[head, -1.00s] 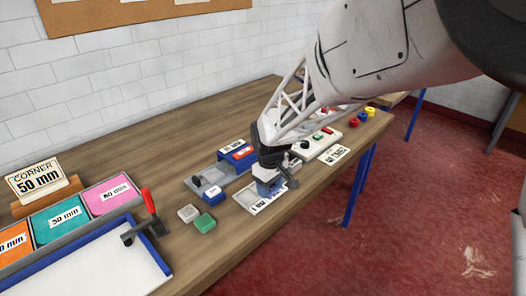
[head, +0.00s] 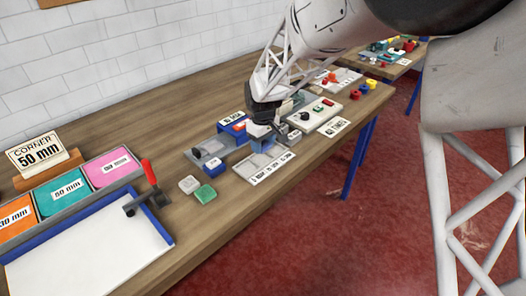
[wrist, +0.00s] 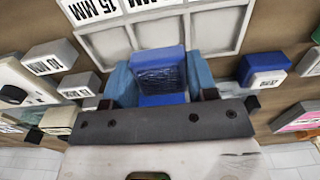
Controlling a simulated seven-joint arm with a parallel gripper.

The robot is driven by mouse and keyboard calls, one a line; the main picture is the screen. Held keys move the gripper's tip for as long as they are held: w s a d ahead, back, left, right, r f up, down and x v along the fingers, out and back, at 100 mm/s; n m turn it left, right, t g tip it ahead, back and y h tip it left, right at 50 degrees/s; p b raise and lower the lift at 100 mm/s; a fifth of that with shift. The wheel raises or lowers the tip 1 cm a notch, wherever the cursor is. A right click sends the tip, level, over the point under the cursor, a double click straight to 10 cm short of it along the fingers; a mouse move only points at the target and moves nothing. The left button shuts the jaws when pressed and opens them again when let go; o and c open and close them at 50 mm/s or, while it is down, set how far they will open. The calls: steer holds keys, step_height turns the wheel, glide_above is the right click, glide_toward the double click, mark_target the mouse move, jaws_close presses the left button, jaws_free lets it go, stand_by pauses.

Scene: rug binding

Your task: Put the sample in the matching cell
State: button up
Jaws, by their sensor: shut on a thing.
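My gripper (wrist: 160,90) is shut on a blue sample (wrist: 158,72) with a dark, textured face, between its two blue-grey fingers. In the head view my gripper (head: 262,140) is at the back edge of the grey cell tray (head: 262,165), and I cannot make out the sample there. The tray (wrist: 108,46) has open cells side by side, with a white label strip (head: 272,168) along its front; "15 MM" is legible in the wrist view. The sample overlaps the middle of the tray in the wrist view; its height above it cannot be told.
A blue block with a white label (head: 214,166) stands left of the tray. A grey block (head: 189,184) and a green block (head: 205,193) lie nearer. A blue-and-grey fixture (head: 235,124) is behind, a pale control box (head: 316,112) to the right. Bare wood lies in front.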

mark_target(263, 160)
steer(key=shift+f, duration=0.15)
steer(key=shift+f, duration=1.65)
steer(key=shift+f, duration=0.6)
steer(key=o, duration=1)
steer(key=shift+f, duration=0.1)
steer(key=shift+s, duration=0.1)
step_height(263, 160, up, 14)
steer(key=shift+f, duration=0.25)
